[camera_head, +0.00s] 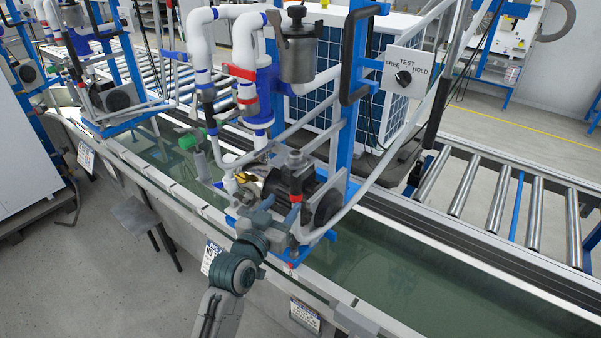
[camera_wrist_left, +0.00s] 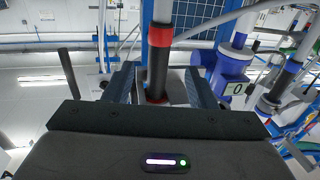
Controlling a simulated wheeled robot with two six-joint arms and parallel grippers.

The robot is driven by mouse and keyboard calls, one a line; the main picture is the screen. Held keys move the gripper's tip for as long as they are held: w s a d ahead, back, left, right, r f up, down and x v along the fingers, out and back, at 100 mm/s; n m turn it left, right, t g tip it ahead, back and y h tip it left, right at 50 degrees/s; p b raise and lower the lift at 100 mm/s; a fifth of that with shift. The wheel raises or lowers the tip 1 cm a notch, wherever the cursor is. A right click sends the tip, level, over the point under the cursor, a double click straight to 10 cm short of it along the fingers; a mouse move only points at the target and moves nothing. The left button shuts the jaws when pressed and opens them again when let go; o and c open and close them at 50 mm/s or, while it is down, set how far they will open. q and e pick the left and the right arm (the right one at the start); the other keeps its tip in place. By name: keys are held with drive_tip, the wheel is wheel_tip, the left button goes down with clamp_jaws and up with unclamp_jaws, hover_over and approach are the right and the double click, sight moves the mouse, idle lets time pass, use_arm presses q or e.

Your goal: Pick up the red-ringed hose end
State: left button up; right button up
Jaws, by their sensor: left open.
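The red-ringed hose end (camera_head: 296,187) is a dark upright piece with a red band, in front of the pump in the head view. In the left wrist view the hose end (camera_wrist_left: 157,72) shows as a black sleeve with a bright red ring at its top and a darker red band lower down. My left gripper (camera_head: 270,205) is close to it, low at the front of the station. In the wrist view the open jaws (camera_wrist_left: 163,88) stand on either side of the sleeve, apart from it. The sleeve's lower end is hidden behind the gripper body. My right gripper is out of view.
White pipes with blue and red collars (camera_head: 245,75) stand to the left. A green water trough (camera_head: 400,275) runs beneath. A roller conveyor (camera_head: 500,200) lies at right.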

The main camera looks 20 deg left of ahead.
sight(293, 190)
use_arm(q)
drive_tip(key=shift+w+d, duration=0.1)
drive_tip(key=shift+w, duration=1.1)
drive_tip(key=shift+w+d+p, duration=0.15)
drive_tip(key=shift+w+p, duration=0.1)
drive_tip(key=shift+p, duration=0.1)
drive_tip(key=w+p, duration=0.1)
drive_tip(key=w, duration=0.1)
drive_tip(key=w+p, duration=0.1)
drive_tip(key=w, duration=0.1)
drive_tip(key=shift+d+r+p, duration=0.25)
drive_tip(key=shift+d+p, duration=0.05)
drive_tip(key=shift+d, duration=0.05)
drive_tip(key=shift+w+f, duration=0.15)
drive_tip(key=shift+w, duration=0.35)
drive_tip(key=shift+s, duration=0.1)
drive_tip(key=c, duration=0.6)
clamp_jaws()
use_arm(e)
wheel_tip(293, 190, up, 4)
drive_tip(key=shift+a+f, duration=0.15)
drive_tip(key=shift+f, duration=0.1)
